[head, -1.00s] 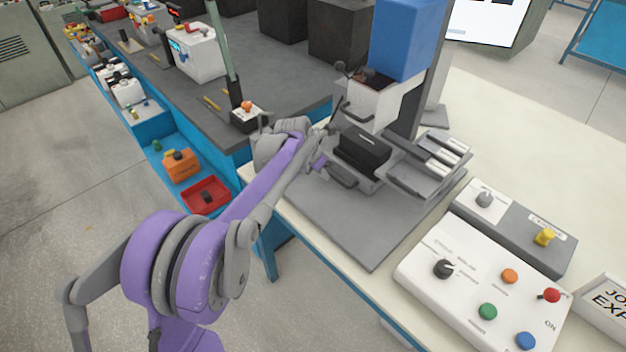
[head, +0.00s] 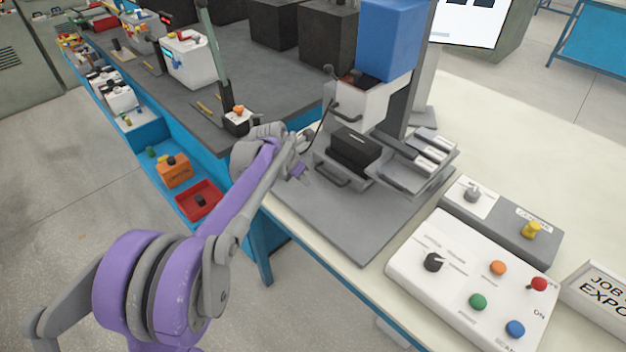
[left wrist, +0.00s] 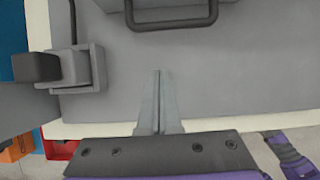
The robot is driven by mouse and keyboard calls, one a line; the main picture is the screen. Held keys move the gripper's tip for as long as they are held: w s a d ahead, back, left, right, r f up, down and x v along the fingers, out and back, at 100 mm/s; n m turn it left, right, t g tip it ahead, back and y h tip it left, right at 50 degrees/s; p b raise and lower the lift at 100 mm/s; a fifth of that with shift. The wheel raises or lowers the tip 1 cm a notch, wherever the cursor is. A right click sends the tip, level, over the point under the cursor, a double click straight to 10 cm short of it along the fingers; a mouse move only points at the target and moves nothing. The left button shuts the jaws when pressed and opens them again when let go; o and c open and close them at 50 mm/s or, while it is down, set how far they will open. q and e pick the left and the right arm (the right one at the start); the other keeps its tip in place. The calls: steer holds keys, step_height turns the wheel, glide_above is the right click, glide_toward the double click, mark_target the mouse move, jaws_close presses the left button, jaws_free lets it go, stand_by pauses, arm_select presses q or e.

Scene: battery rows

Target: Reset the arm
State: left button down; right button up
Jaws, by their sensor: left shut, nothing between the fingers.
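My left arm comes in from the left in the head view, purple and grey. Its gripper (head: 306,140) is over the near-left side of the grey base plate (head: 372,238) of the machine. In the left wrist view the two grey fingers (left wrist: 163,76) lie side by side, shut, with nothing between them. A dark handle (left wrist: 172,22) is ahead of the fingertips, apart from them. My right gripper is not in view.
The machine with a blue upper block (head: 390,38) stands behind the gripper. A white control panel (head: 455,255) with coloured buttons is at right. A red tray (head: 187,207) and an orange box (head: 174,172) are at left. The pale bench at right has free room.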

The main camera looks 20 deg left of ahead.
arm_select(q)
steer(key=v, duration=0.8)
steer(key=s+d+f+m+y+p, duration=0.1)
steer(key=s+d+m+p, duration=0.2)
steer(key=s+m, duration=1.1)
steer(key=s+d+f+m+y+p, duration=0.1)
steer(key=s+d+m+p, duration=0.3)
steer(key=s+m, duration=0.9)
steer(key=d+m, duration=0.3)
steer(key=m, duration=0.1)
steer(key=shift+s+d+m+t, duration=0.25)
steer(key=shift+s+m+t, duration=0.05)
steer(key=shift+s, duration=0.1)
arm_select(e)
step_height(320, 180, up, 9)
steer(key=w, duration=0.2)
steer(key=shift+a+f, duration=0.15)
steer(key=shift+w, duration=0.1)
